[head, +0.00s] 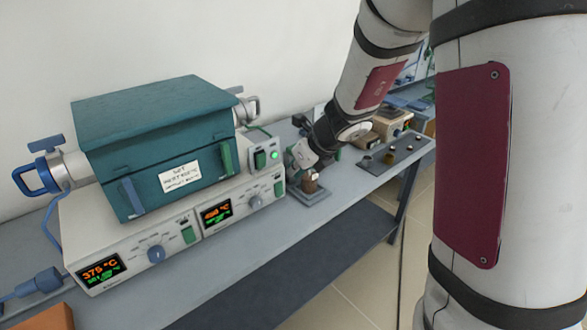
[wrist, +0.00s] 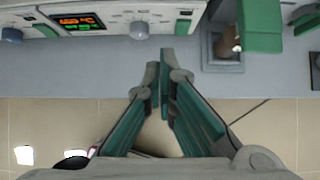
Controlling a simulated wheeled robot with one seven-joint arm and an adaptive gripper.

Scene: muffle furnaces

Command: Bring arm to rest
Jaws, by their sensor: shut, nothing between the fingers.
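My arm reaches down from the upper right in the head view. My gripper (head: 294,160) is at its end, just right of the furnace's control unit. In the wrist view my gripper (wrist: 160,65) is shut and empty. Its two green-padded fingers come together over the grey bench (wrist: 190,75) near its front edge. A small brown piece (head: 311,185) stands in a square grey holder (head: 308,196) close to the gripper. It also shows right of the fingers in the wrist view, partly hidden by a green part.
A teal furnace (head: 160,140) sits on a white control unit (head: 175,240) with lit displays reading about 375 °C and 450 °C. A dark tray (head: 398,158) with small pieces and a beige device (head: 391,124) stand farther right. Tiled floor (head: 345,290) is open before the bench.

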